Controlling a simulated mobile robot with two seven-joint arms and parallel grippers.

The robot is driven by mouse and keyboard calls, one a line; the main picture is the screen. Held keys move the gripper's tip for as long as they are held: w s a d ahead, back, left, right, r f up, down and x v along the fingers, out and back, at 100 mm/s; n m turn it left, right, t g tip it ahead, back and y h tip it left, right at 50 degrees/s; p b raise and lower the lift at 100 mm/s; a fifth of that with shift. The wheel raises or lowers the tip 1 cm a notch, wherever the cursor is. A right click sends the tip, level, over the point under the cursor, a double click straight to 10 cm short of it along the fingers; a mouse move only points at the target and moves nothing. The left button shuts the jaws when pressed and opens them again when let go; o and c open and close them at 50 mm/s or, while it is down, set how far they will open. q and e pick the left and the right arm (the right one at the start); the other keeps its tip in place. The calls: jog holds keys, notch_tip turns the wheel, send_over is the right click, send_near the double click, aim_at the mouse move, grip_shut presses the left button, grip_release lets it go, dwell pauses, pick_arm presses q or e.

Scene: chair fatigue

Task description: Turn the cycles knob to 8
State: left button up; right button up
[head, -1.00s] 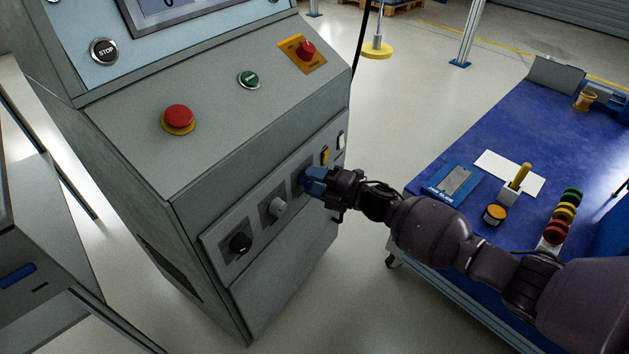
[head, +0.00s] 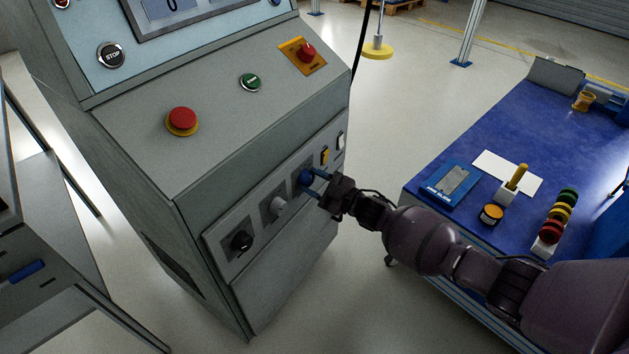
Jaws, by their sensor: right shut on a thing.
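The front panel (head: 226,221) of the grey machine carries a row of three knobs: black (head: 241,240), grey (head: 278,206) and blue (head: 304,178). Labels on the panel are too small to read, so I cannot tell which knob is marked cycles. My right gripper (head: 311,183) comes from the right and is shut on the blue knob, with one finger above it and one below. The gripper partly hides the blue knob, and its pointer cannot be made out. My left gripper is not in view.
A yellow switch (head: 324,156) and a white switch (head: 340,142) sit close to the blue knob. A red mushroom button (head: 182,118), a green button (head: 250,82) and a red rotary switch (head: 307,52) are on the sloped console. A blue-topped table (head: 480,130) stands right.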

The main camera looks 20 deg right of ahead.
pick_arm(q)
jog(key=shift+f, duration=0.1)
pick_arm(e)
jog(key=shift+s+m+t+h, duration=0.1)
jog(key=shift+m+t+h, duration=0.15)
jog(key=shift+m, duration=1.1)
jog(key=shift+m+t+h, duration=0.25)
jog(key=shift+m, duration=1.1)
jog(key=o, duration=0.9)
jog(key=shift+s+d, duration=0.1)
jog(key=shift+s, duration=0.1)
pick_arm(q)
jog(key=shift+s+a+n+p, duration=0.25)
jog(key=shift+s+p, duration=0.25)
jog(key=shift+p, duration=0.55)
pick_arm(e)
jog(key=v, duration=1)
jog(key=shift+s+f, duration=0.1)
